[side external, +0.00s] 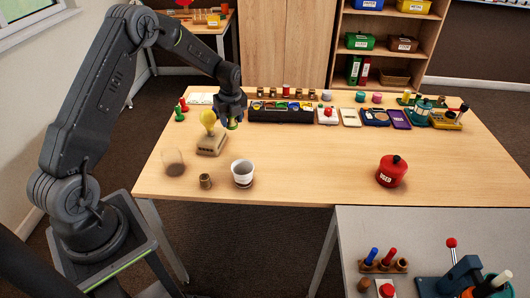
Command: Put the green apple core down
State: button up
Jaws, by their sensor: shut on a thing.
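My gripper (232,118) is above the left part of the wooden table, pointing down. It is shut on the green apple core (233,125), a small green piece that shows below the fingers. The fingers hide most of it, so its shape is hard to tell. It appears to be held above the table, between a yellow bulb on a beige base (211,144) and a dark sorting tray (268,116) with coloured pieces in it.
A white cup (242,172), a small brown cup (205,181) and a clear glass (173,164) stand at the front left. A red lidded pot (391,172) stands at the right front. Various small items line the back. The table's middle is clear.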

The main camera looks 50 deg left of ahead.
send_over(264, 153)
jog(key=f, duration=0.6)
jog(key=shift+d+f, duration=0.25)
jog(key=shift+f, duration=2.15)
jog(key=shift+f, duration=0.15)
jog(key=o, duration=0.9)
